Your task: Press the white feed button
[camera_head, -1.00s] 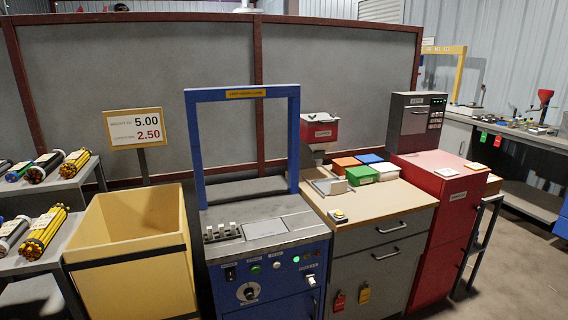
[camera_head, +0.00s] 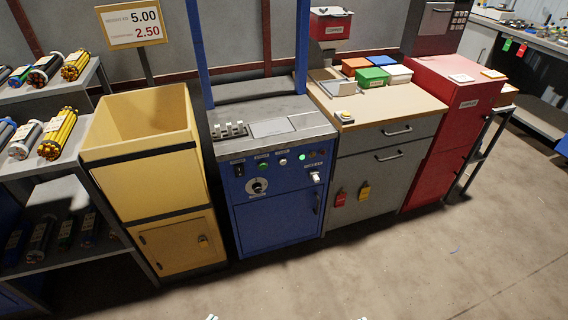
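A small round white button (camera_head: 283,161) is on the front panel of the blue machine (camera_head: 275,222). It sits between a green button (camera_head: 263,167) and a lit green lamp (camera_head: 302,157). Its label is too small to read. Only small pale tips show at the bottom edge, apparently my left gripper (camera_head: 212,317) and my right gripper (camera_head: 363,318). Both are well below and apart from the panel in the picture. Whether they are open or shut is hidden.
The panel also has a black knob (camera_head: 257,186) and a white switch (camera_head: 315,176). A yellow bin (camera_head: 150,150) stands left of the machine, a grey cabinet (camera_head: 380,185) and red cabinet (camera_head: 445,130) right. The floor (camera_head: 400,265) in front is clear.

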